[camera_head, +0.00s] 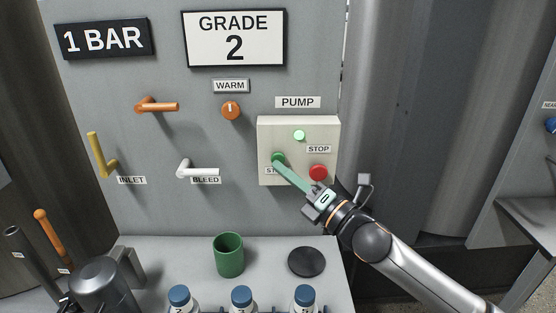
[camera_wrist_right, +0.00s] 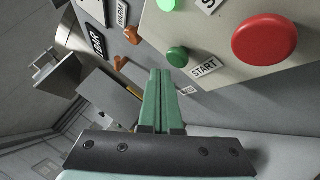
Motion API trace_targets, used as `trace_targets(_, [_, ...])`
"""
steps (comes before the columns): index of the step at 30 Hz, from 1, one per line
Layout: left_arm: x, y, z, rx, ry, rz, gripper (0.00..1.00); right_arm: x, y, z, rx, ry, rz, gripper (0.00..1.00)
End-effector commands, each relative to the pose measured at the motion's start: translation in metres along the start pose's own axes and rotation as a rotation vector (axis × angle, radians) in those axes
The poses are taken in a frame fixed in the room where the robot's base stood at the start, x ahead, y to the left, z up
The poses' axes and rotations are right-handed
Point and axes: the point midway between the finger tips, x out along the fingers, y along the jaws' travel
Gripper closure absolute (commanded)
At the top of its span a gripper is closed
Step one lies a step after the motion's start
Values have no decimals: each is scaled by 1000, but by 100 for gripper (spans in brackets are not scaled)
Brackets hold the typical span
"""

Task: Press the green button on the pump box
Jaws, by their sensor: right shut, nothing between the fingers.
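The pump box (camera_head: 263,137) is a cream box on the grey panel under the PUMP label. Its green button (camera_head: 278,158) is at the lower left; the button also shows in the right wrist view (camera_wrist_right: 177,56), above the START label. My right gripper (camera_head: 283,167) reaches up from the lower right with its green fingers shut and empty. Its fingertips (camera_wrist_right: 159,72) are at the button in the head view and just beside it in the wrist view. I cannot tell whether they touch. My left gripper is not in view.
On the box are a lit green lamp (camera_head: 299,135) and a red STOP button (camera_head: 318,172). A green cup (camera_head: 229,256), a black disc (camera_head: 306,262) and several blue-capped bottles (camera_head: 242,297) stand below. Orange, yellow and white handles stick out at the left.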

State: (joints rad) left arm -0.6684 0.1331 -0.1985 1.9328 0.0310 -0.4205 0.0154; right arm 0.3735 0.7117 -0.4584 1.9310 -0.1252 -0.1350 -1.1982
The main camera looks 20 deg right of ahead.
Motion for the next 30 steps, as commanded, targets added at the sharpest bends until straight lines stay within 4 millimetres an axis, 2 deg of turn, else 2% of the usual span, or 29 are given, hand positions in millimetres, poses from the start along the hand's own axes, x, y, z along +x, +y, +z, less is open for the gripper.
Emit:
trace_targets(14, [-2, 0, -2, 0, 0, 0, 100, -31, 22, -23, 1, 1, 0, 100])
trace_targets(30, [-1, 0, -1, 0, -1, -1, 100, -32, 24, -24, 1, 0, 0, 100])
